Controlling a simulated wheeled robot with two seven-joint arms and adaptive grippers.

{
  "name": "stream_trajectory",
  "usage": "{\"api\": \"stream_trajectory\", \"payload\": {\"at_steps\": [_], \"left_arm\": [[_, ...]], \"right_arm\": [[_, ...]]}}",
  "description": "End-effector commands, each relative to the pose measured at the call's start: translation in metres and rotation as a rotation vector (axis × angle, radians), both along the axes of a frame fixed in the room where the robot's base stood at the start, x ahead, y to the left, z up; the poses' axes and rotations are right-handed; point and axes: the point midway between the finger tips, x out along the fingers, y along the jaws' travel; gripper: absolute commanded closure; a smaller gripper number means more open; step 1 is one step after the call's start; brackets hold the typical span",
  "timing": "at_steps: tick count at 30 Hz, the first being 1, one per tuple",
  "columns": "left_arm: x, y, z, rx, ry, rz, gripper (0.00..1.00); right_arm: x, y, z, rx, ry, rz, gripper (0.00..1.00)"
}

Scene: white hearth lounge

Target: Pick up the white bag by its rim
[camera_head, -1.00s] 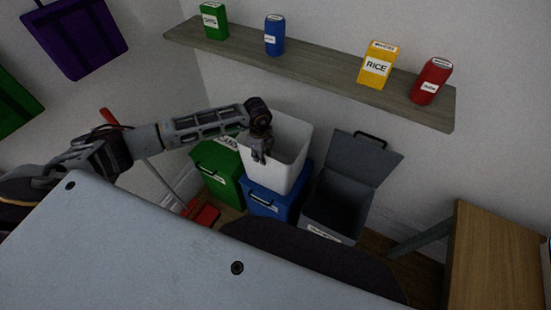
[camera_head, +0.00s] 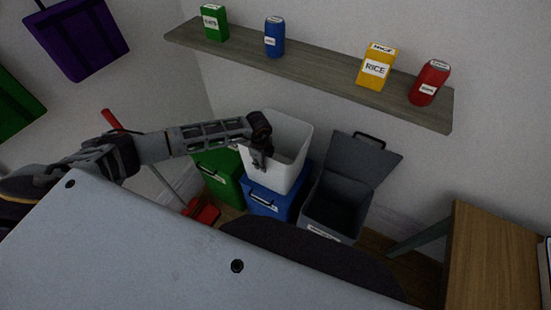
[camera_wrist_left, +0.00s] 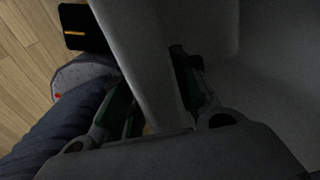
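The white bag (camera_head: 290,135) is an open-topped, box-like container standing on the blue bin (camera_head: 268,204). My left gripper (camera_head: 259,160) is at the bag's near left rim, pointing down. In the left wrist view the bag's pale wall (camera_wrist_left: 140,50) runs between the two fingers of my left gripper (camera_wrist_left: 155,95). One finger is on each side of the wall, and they stand apart. Whether either finger touches the wall is hard to tell in the dim picture. My right gripper is not in view.
A green bin (camera_head: 218,172) stands left of the blue one, and a grey bin (camera_head: 338,205) with raised lid stands right. A shelf (camera_head: 320,72) with several packages hangs above. A wooden table (camera_head: 495,255) is at the right. A red dustpan (camera_head: 203,212) is on the floor.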

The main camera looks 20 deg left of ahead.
Motion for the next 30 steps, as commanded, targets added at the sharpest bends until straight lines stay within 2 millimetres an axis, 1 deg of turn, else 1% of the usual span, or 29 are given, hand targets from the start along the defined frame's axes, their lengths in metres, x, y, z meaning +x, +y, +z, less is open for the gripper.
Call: {"api": "stream_trajectory", "payload": {"at_steps": [8, 9, 15, 16, 30], "left_arm": [[-0.0001, 0.0000, 0.0001, 0.000, 0.000, 0.000, 0.71], [-0.0001, 0.0000, 0.0001, 0.000, 0.000, 0.000, 0.72], [0.0000, 0.0000, 0.0002, 0.000, 0.000, 0.000, 0.98], [-0.0001, 0.0000, 0.0002, 0.000, 0.000, 0.000, 1.00], [0.0003, 0.0000, 0.0006, 0.000, -0.001, 0.000, 1.00]], "right_arm": [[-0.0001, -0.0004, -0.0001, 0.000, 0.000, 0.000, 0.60], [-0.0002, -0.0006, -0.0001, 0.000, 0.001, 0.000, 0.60], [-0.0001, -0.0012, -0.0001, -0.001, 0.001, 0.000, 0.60], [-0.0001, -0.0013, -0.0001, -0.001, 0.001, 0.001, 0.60], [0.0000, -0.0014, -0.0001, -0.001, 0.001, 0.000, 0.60]]}}
